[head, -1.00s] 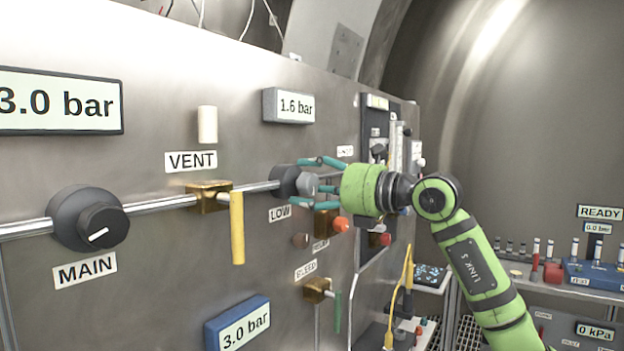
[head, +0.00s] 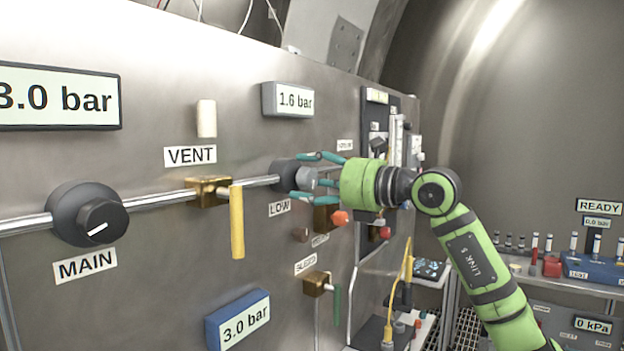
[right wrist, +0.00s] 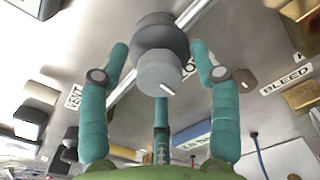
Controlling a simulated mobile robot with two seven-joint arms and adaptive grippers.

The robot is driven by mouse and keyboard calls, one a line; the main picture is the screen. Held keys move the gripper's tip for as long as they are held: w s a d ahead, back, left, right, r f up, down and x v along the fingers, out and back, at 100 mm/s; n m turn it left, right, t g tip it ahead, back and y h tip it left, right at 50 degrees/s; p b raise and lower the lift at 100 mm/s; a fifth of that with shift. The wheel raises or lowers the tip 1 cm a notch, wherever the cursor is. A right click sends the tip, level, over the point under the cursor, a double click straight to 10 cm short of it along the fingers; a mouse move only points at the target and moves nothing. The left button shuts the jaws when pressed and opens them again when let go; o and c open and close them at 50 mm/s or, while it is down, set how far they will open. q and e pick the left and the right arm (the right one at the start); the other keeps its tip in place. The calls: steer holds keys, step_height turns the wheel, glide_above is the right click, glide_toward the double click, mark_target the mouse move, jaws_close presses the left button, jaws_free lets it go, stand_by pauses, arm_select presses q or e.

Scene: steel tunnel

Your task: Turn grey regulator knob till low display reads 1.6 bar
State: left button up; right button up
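The grey regulator knob (head: 306,180) sits on a dark round base above the LOW label (head: 279,208), and it also shows in the right wrist view (right wrist: 160,72) with a white pointer line towards its lower right. The low display (head: 289,101) above it reads 1.6 bar. My right gripper (head: 306,177) has its teal fingers spread around the knob. In the right wrist view (right wrist: 160,76) gaps show between the fingers and the knob, so it is open and holds nothing. My left gripper is not in view.
Left of the knob are the VENT valve with its yellow handle (head: 237,222) and the MAIN knob (head: 90,214). The main display (head: 60,97) reads 3.0 bar, as does a blue display (head: 238,321) below. An orange-red knob (head: 340,217) lies just below my right gripper.

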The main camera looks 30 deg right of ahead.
steer(key=v, duration=1.2)
stand_by(0.3)
stand_by(0.3)
